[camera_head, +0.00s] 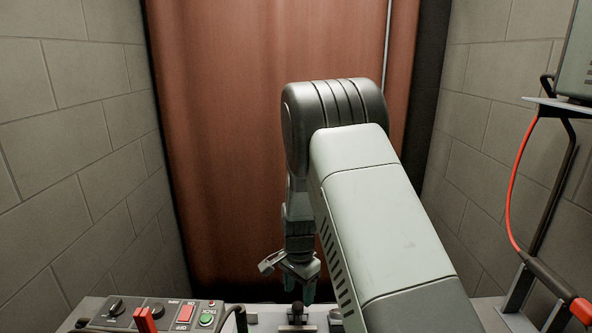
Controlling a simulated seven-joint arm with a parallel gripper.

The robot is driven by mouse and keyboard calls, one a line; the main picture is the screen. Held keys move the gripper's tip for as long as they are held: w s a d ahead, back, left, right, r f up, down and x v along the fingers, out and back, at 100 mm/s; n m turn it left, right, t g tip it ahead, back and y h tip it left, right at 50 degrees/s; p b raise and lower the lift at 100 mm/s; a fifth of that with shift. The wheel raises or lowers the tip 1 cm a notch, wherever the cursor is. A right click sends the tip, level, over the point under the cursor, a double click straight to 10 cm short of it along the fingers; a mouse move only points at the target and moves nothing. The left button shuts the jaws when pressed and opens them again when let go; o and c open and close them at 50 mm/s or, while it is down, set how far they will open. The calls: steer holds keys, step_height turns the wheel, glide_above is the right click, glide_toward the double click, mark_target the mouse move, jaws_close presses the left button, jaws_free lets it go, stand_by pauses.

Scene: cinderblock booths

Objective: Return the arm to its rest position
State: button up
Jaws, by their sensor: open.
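My gripper (299,283) hangs pointing down at the lower middle of the head view, at the end of my grey arm. Its fingers are apart, with nothing seen between them. It is above or in front of a small dark fixture (297,312) on the bench; I cannot tell whether they touch. My arm link covers the bench to the right of the gripper.
A control box (150,312) with knobs, a red switch and a green button stands at lower left. A shelf bracket (545,190) with a red cable (511,185) is at right. Block walls flank a reddish curtain (235,150) behind.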

mark_target(298, 306)
step_height(298, 306, down, 5)
steer(key=shift+r, duration=0.1)
steer(key=shift+s, duration=0.4)
steer(key=shift+r, duration=0.1)
stand_by(1.1)
steer(key=shift+w+r, duration=0.1)
steer(key=shift+w, duration=0.15)
steer(key=shift+w+r, duration=0.15)
steer(key=shift+r, duration=2.35)
